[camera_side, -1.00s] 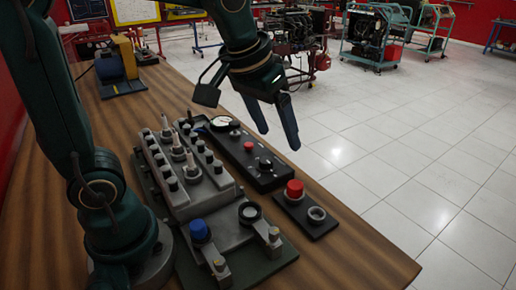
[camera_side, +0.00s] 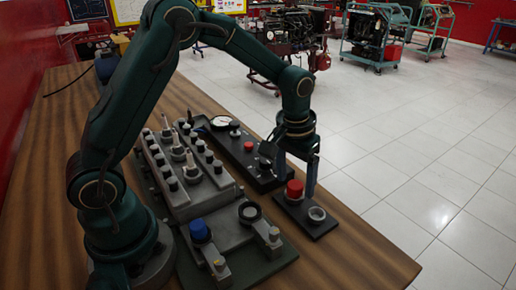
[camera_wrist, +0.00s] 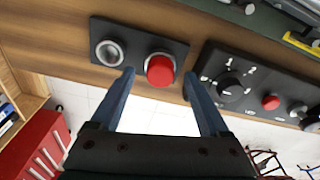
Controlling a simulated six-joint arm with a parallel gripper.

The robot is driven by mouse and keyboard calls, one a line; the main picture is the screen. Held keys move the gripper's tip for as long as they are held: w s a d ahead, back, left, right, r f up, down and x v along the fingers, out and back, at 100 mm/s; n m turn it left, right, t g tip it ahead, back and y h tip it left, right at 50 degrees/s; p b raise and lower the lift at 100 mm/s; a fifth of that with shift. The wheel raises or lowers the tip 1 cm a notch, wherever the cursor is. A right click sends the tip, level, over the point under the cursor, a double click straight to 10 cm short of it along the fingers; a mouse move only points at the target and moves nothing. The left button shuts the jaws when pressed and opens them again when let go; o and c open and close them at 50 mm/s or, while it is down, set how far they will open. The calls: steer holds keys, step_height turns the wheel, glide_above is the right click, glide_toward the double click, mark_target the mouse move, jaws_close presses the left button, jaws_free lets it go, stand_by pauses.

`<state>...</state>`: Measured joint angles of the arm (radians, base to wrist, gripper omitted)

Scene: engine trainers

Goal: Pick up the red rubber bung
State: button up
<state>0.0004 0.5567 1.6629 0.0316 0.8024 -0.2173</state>
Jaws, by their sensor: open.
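The red rubber bung (camera_side: 295,188) stands upright on a small black plate (camera_side: 318,230) near the table's right edge. It also shows in the wrist view (camera_wrist: 160,70), between the fingertips of my gripper (camera_wrist: 160,78) and a little beyond them. In the side view my gripper (camera_side: 297,178) points down at the bung, with one finger behind it on the right. The fingers are spread wide and hold nothing. I cannot tell from the side view exactly how far down the fingers reach past the bung's top.
A metal ring (camera_side: 317,214) sits beside the bung on the same plate. A black control panel (camera_side: 243,150) with a red button (camera_side: 248,146) and a knob lies just behind. The engine block with a blue cap (camera_side: 199,230) is to the left. The table's edge is close on the right.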

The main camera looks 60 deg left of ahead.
steer(key=shift+f, duration=0.4)
jaws_close()
